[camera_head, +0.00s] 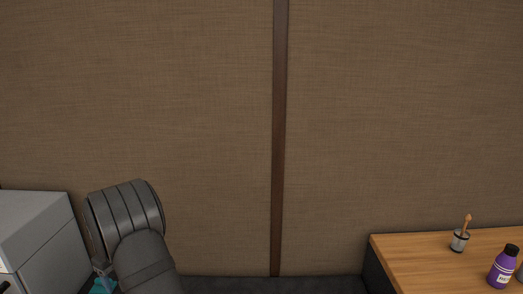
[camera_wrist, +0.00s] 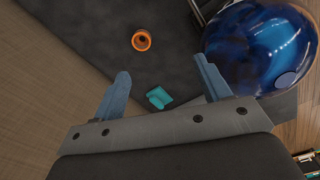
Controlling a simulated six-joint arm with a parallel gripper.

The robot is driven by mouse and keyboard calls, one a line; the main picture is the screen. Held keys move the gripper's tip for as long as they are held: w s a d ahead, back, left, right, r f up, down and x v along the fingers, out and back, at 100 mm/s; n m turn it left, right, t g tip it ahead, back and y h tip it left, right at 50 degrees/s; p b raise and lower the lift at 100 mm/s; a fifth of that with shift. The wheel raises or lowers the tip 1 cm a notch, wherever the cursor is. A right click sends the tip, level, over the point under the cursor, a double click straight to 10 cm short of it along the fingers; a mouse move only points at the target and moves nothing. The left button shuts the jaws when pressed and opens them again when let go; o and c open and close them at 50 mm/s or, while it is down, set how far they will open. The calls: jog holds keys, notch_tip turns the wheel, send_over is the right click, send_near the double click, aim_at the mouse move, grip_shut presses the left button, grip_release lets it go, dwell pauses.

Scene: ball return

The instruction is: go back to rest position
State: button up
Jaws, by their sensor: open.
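My gripper (camera_wrist: 162,66) shows in the wrist view with its two blue fingers spread wide apart. It is open and nothing is between the fingers. In the head view my dark grey arm rises at the lower left, and my gripper cannot be made out there. A large glossy blue ball (camera_wrist: 255,42) lies to the upper right of the right finger in the wrist view. A small orange round cup-like thing (camera_wrist: 141,40) is beyond the fingertips on a dark grey surface (camera_wrist: 85,30). A small teal thing (camera_wrist: 158,97) lies below, seen between the fingers.
In the head view a grey box (camera_head: 38,235) stands at the left edge, close to my arm. A wooden tabletop (camera_head: 415,258) at the lower right holds a small cup (camera_head: 460,242) and a purple bottle (camera_head: 502,268). A brown fabric wall (camera_head: 150,90) fills the back.

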jog(key=s+a+r, duration=0.4)
jog(key=s+r, duration=0.4)
jog(key=r, duration=0.1)
jog(key=s+a+f, duration=0.3)
jog(key=a+f, duration=0.1)
jog(key=a, duration=0.2)
jog(key=shift+s+a, duration=0.2)
jog(key=shift+a, duration=0.1)
